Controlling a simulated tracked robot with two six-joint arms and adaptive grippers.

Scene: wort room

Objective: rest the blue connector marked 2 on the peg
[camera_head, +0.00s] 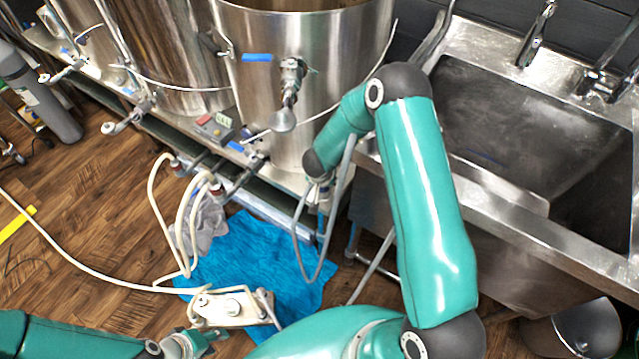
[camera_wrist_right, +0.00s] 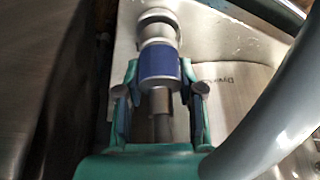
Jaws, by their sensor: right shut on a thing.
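In the right wrist view, my right gripper (camera_wrist_right: 160,85) is shut on a metal connector with a blue band (camera_wrist_right: 159,63). One finger lies on each side of it. The connector has a round silver end and a narrower metal stem. I see no number on it. In the head view, my right arm reaches down beside the large kettle (camera_head: 300,50), and its fingers and the connector are too small to make out clearly. My left gripper (camera_head: 208,342) is at the lower left, below a pale metal pump-like unit (camera_head: 232,307); its finger opening is unclear. I cannot pick out the peg.
A thick grey hose (camera_wrist_right: 275,120) runs close to my right gripper. A steel sink (camera_head: 540,150) stands at the right. White hoses (camera_head: 155,215) loop over the floor near a blue cloth (camera_head: 250,258). A control box (camera_head: 214,128) sits on the kettle stand.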

